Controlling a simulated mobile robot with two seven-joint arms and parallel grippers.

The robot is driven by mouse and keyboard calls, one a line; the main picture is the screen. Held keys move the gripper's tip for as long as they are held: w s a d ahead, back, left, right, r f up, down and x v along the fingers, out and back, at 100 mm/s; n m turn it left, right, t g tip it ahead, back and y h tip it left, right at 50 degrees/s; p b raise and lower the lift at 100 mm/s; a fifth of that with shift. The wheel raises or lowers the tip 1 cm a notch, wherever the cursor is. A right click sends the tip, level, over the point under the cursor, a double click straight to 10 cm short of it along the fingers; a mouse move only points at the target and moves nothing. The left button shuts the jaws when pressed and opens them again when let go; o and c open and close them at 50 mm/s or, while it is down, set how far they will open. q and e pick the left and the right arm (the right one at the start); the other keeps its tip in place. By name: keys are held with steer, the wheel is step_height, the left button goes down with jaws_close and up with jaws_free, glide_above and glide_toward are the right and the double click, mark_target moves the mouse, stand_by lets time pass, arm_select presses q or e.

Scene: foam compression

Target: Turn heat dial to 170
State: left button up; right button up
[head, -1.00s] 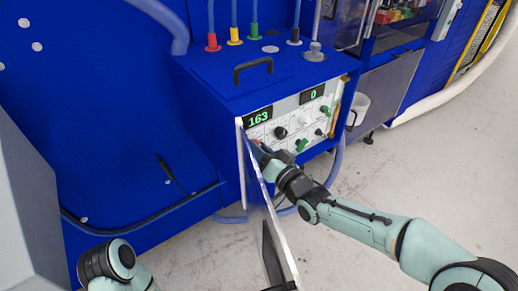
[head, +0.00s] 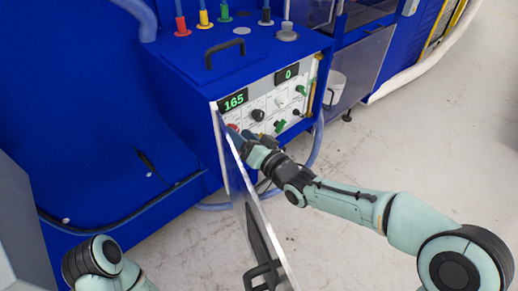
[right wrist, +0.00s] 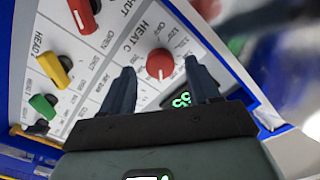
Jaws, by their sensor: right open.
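The control panel (head: 268,108) is on the front of a blue cabinet. Its left green display (head: 234,102) reads 165. The red heat dial (right wrist: 160,64), labelled HEAT C, shows in the right wrist view. My right gripper (right wrist: 160,72) is open, with one dark finger on each side of the dial. I cannot tell whether the fingers touch it. In the head view my right gripper (head: 248,138) is at the panel's lower left, and its fingertips are hard to make out. My left gripper is out of view; only part of that arm shows at the bottom left.
The open panel door (head: 250,205) swings out just left of my right gripper and forearm. Other knobs, such as the black knob (head: 258,115) and green knob (head: 280,126), sit close by. A second display (head: 289,73) reads 0. Floor to the right is clear.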

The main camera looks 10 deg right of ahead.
steer(key=v, duration=1.2)
steer(key=shift+p, duration=0.3)
steer(key=shift+a, duration=0.1)
steer(key=s+d+f+m+g+h+p, duration=0.1)
steer(key=s+d+f+g+h+p, duration=0.1)
steer(key=f, duration=0.7)
steer(key=s+d+f+m+g+h+p, duration=0.1)
steer(key=s+f+m+g+h+p, duration=0.15)
steer(key=f, duration=0.75)
steer(key=s+d+f+g+h+p, duration=0.1)
steer(key=d+f+g+p, duration=0.15)
steer(key=f, duration=0.65)
steer(key=s+f+g+p, duration=0.2)
steer(key=s+f+g, duration=0.2)
steer(key=s, duration=0.6)
steer(key=s+f+g+h+p, duration=0.1)
steer(key=s+f+g+p, duration=0.1)
steer(key=s+f+g, duration=0.2)
steer(key=s+f, duration=0.3)
steer(key=s, duration=0.4)
steer(key=shift+s+a+g, duration=0.3)
steer(key=shift+s+a, duration=0.05)
steer(key=shift+a, duration=0.05)
steer(key=shift+f+h, duration=0.1)
steer(key=shift+h, duration=0.15)
